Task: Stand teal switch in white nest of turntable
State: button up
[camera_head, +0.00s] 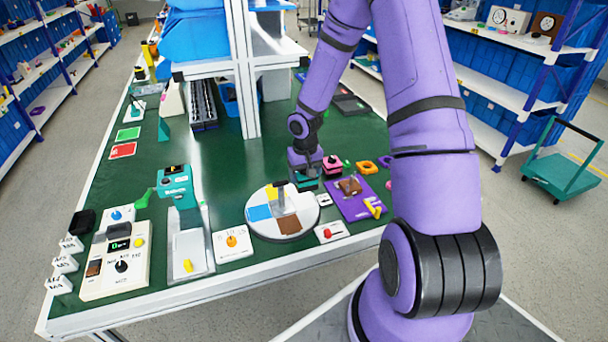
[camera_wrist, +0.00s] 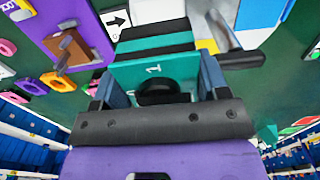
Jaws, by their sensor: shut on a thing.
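The teal switch (camera_wrist: 155,72) is a striped teal and black block marked "1", with a dark round knob. My gripper (camera_wrist: 155,92) is shut on it, one finger on each side, in the wrist view. In the head view my gripper (camera_head: 305,168) points down behind and right of the turntable, with the teal switch (camera_head: 304,184) low beneath it. I cannot tell whether the switch touches the table. The white nest's outline is not clear.
A pink and black block (camera_head: 332,167) stands close right of my gripper. A purple board (camera_head: 348,205) with a brown switch (camera_head: 350,186) lies right of the turntable. A white card with a red knob (camera_head: 328,233) is in front. A metal frame post (camera_head: 244,80) rises behind left.

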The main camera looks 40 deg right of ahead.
jog(key=shift+w+d, duration=0.1)
jog(key=shift+w, duration=0.3)
jog(key=shift+f, duration=3.8)
jog(key=o, duration=1)
jog(key=shift+c, duration=0.2)
jog(key=shift+w+a, duration=0.1)
jog(key=shift+a, duration=0.1)
